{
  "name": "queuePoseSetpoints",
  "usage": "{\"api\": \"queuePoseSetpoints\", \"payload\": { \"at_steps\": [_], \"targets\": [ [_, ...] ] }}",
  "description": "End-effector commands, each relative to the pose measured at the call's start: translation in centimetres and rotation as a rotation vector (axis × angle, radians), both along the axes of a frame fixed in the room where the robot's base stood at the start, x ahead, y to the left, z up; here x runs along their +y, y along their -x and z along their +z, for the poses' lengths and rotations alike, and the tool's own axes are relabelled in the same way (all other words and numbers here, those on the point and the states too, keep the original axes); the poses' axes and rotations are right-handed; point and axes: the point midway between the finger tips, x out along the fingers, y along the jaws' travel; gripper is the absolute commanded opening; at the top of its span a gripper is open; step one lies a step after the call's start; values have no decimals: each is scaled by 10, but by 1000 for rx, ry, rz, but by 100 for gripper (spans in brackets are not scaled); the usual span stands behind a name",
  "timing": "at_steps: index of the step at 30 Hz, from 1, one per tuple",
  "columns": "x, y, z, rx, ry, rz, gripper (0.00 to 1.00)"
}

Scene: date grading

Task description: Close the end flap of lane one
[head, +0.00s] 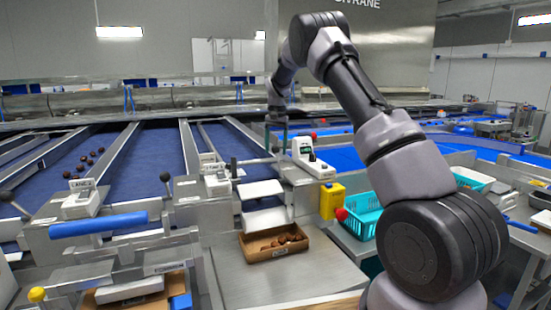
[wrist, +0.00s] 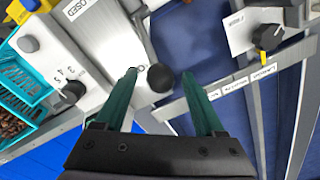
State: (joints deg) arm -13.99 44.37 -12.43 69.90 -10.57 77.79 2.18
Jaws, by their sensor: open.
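My gripper (head: 277,145) is at the lower end of the right-hand lane in the head view, above the metal side plate. In the wrist view its two green fingers (wrist: 159,88) are open and apart. A black ball knob (wrist: 161,77) shows between the fingertips; I cannot tell whether they touch it. A metal plate (wrist: 125,45) beside it has lettering ending in "OSED". The right-hand lane (head: 247,137) has a blue bed. White chute plates (head: 262,190) stand at its end. I cannot clearly make out the flap or its position.
A cardboard box (head: 275,254) of dates stands below the chute plates. A white control unit (head: 311,157), a yellow block (head: 333,200) and a teal basket (head: 362,222) are to the right. Left are lane two's sign (head: 82,185), black-knobbed levers and a blue bar (head: 98,224).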

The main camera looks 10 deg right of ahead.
Motion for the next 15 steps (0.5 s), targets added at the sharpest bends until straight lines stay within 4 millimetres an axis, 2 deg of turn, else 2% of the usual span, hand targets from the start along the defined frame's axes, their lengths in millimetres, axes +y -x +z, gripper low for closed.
{"api": "queuePoseSetpoints", "payload": {
  "at_steps": [1,6,15],
  "targets": [
    [1,0,-10,2,0,1,71],
    [1,0,-32,1,0,1,71],
    [2,-1,-42,-1,-1,1,71]
  ]
}}
